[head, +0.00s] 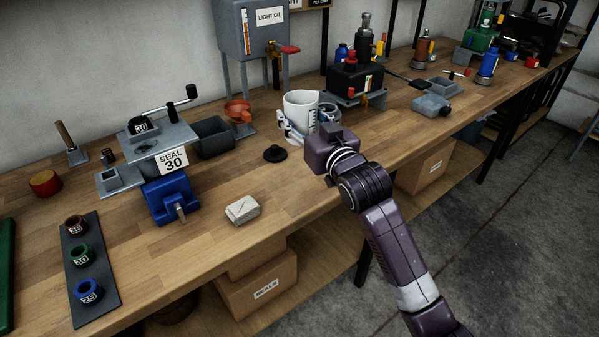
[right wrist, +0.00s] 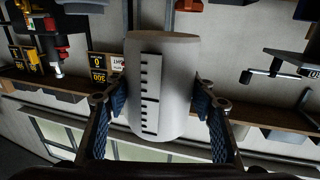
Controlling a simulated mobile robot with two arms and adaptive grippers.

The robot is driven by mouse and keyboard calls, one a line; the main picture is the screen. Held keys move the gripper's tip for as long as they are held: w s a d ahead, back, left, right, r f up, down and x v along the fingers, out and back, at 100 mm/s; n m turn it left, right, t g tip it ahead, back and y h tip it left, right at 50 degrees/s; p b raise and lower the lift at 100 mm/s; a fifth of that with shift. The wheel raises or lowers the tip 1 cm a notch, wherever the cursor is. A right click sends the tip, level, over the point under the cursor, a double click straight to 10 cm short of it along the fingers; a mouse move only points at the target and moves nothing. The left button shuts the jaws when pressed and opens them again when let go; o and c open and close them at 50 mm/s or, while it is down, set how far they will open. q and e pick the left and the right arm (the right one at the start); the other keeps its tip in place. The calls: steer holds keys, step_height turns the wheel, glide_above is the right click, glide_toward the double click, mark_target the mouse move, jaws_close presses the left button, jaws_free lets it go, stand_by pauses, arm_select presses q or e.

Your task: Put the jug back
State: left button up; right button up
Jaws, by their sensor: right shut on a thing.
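The jug (head: 300,112) is a white cylinder with a dark measuring scale. In the head view it stands upright at the middle of the wooden bench, right of the orange funnel; I cannot tell whether its base touches the bench. My right gripper (head: 304,136) is around its lower part, partly hidden behind my own wrist. In the right wrist view the jug (right wrist: 172,88) fills the space between the blue pads of my right gripper (right wrist: 160,108), which is shut on it. My left gripper is not in view.
A grey light oil tank (head: 252,28) with a red-handled tap stands behind the jug. A black lid-like disc (head: 275,154) lies left of it. The bench front is clear near the block.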

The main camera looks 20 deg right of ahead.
step_height(320, 180, down, 14)
steer(key=shift+f, duration=0.1)
stand_by(0.5)
steer(key=o, duration=1.6)
steer(key=shift+f, duration=0.15)
steer(key=shift+r, duration=0.3)
steer(key=shift+s+f, duration=0.2)
steer(key=shift+s, duration=0.2)
steer(key=s, duration=0.3)
steer(key=s+d+b, duration=0.1)
steer(key=s, duration=0.7)
steer(key=shift+s+d+r, duration=0.1)
steer(key=shift+d, duration=0.1)
